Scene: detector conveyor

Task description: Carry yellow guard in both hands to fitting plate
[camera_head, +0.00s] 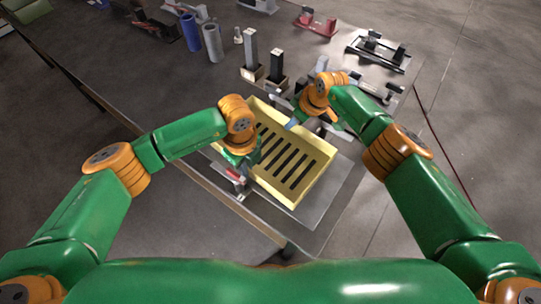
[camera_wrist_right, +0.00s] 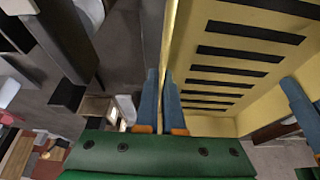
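The yellow guard (camera_head: 318,181) is a tray-like piece with a row of dark slots. It lies over a flat grey plate (camera_head: 318,214) in the head view; whether it touches the plate I cannot tell. My right gripper (camera_head: 292,124) is at its far wall. In the right wrist view, its blue fingers (camera_wrist_right: 161,103) are close together on either side of the yellow wall (camera_wrist_right: 168,35). My left gripper (camera_head: 237,172) is at the guard's left wall. One blue finger of it shows beside the guard in the wrist view (camera_wrist_right: 298,105); its grip is hidden.
Two dark upright posts in boxes (camera_head: 277,66) stand just beyond the guard. Blue and grey cylinders (camera_head: 191,32) stand further back left. A black fixture (camera_head: 378,50) and a red one (camera_head: 316,22) lie at the back right. The table edge (camera_head: 215,190) runs along the left.

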